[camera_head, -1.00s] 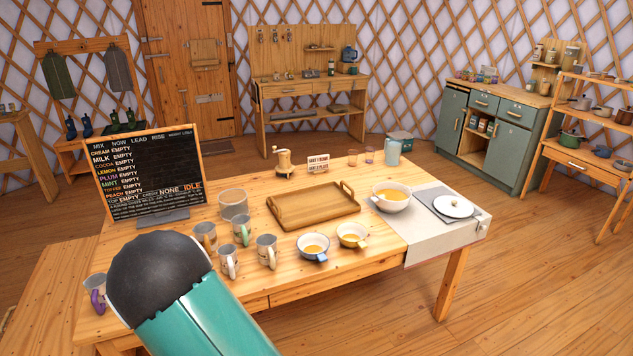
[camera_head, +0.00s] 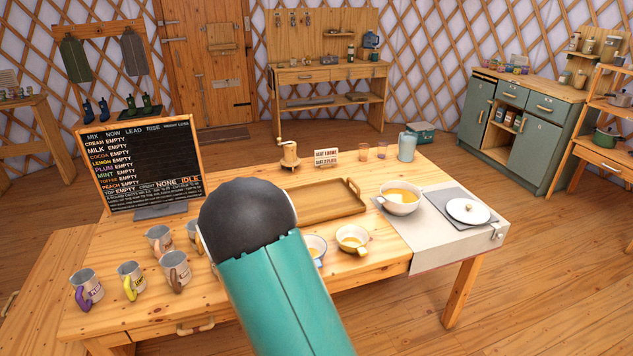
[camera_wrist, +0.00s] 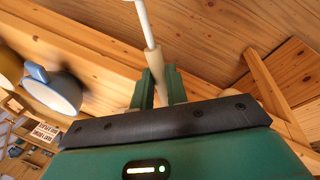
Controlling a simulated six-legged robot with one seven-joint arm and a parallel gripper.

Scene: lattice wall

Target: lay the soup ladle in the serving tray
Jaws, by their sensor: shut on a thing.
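The serving tray (camera_head: 330,199) is a wooden tray with raised handles in the middle of the table. My arm covers its left part in the head view. My gripper (camera_wrist: 155,90) shows only in the wrist view, shut on the pale handle of the soup ladle (camera_wrist: 150,58). The ladle's thin white shaft runs up out of the top of the picture, so its bowl is out of view. In the head view my gripper and the ladle are hidden or out of sight.
Soup cups (camera_head: 352,238) stand in front of the tray, and a large soup bowl (camera_head: 400,200) stands to its right. Several mugs (camera_head: 132,280) stand at the front left. A menu board (camera_head: 150,165) and a grinder (camera_head: 289,155) stand behind. A blue-handled cup (camera_wrist: 55,90) is near my gripper in the wrist view.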

